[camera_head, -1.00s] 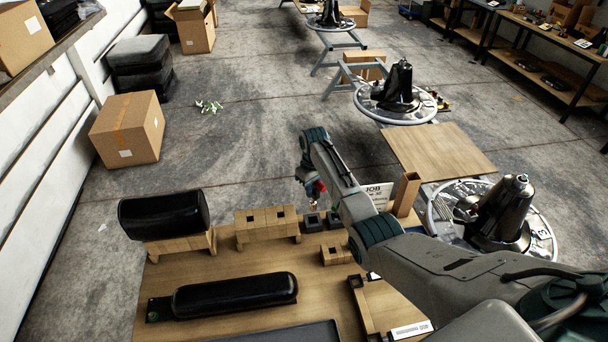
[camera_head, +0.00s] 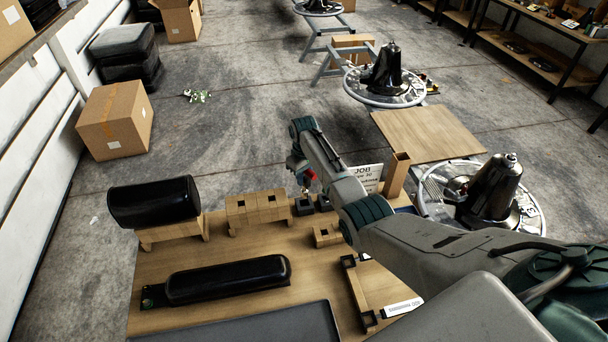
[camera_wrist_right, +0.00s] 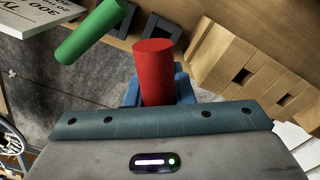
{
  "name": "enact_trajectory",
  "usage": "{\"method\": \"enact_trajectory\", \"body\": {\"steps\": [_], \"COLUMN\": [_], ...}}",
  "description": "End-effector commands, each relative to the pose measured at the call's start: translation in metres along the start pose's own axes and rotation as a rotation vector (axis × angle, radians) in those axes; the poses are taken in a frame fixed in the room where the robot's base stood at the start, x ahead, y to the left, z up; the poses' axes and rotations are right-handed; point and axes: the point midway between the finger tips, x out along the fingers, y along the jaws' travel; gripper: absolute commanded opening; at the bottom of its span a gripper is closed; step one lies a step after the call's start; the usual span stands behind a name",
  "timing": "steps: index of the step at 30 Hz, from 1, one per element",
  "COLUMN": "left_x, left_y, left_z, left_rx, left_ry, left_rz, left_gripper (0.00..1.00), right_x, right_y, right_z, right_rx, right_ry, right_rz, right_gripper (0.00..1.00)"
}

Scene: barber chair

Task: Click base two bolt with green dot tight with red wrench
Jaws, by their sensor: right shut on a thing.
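My right gripper (camera_head: 303,174) is over the far edge of the wooden table and shut on the red wrench's handle. In the right wrist view the red wrench (camera_wrist_right: 154,70) is a red cylinder between the blue fingers (camera_wrist_right: 130,92). Its far end is hidden. A green handle (camera_wrist_right: 94,30) is beside it, apart from the fingers. The nearer chair base (camera_head: 497,190), a metal ring with a black cone, stands at right. Another base (camera_head: 385,72) is behind it. No green-dotted bolt can be made out, and I cannot tell which is base two. My left gripper is out of view.
The table (camera_head: 230,250) holds a black headrest (camera_head: 154,202), a long black pad (camera_head: 228,278), wooden blocks (camera_head: 257,207) and black holders (camera_head: 304,206). A job sign (camera_head: 366,176) and wooden post (camera_head: 396,174) stand near my right arm. A cardboard box (camera_head: 115,122) is on the floor.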

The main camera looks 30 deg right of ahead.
Motion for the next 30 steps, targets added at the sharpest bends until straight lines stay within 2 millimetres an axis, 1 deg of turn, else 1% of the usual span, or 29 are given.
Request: {"method": "enact_trajectory", "body": {"steps": [1,9,16,30], "left_x": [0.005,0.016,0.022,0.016], "left_y": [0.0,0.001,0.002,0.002], "left_z": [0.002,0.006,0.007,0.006], "left_rx": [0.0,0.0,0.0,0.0], "left_ry": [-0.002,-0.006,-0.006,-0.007], "left_rz": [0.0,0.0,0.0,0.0], "left_gripper": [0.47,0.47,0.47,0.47], "right_x": [0.005,0.023,0.034,0.033], "right_y": [0.0,0.0,0.0,0.0], "right_z": [-0.001,-0.001,-0.001,-0.001], "right_rx": [0.0,0.0,0.0,0.0], "right_ry": [0.001,0.002,0.001,0.002], "right_rz": [0.0,0.001,0.0,0.001], "right_gripper": [0.0,0.0,0.0,0.0]}}
